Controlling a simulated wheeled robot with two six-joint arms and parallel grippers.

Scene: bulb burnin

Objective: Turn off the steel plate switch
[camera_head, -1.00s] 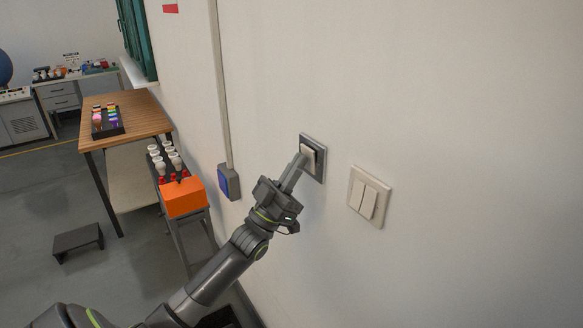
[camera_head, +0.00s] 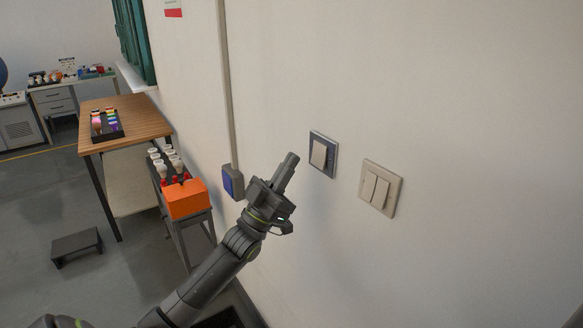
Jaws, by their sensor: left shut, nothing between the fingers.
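The steel plate switch (camera_head: 322,153) is on the white wall right of centre. It has a grey-blue metal plate and one pale rocker. My left gripper (camera_head: 291,158) is shut and empty. Its tip is to the left of the plate and apart from it in the picture. The whole switch shows, with nothing in front of it. I cannot tell from this angle which way its rocker is set. My right gripper is not in view.
A cream double switch (camera_head: 380,188) is to the right on the same wall. A blue box (camera_head: 231,182) sits below a conduit. An orange box (camera_head: 185,198) and bulbs stand on a narrow stand at left. A wooden table (camera_head: 139,119) is behind it.

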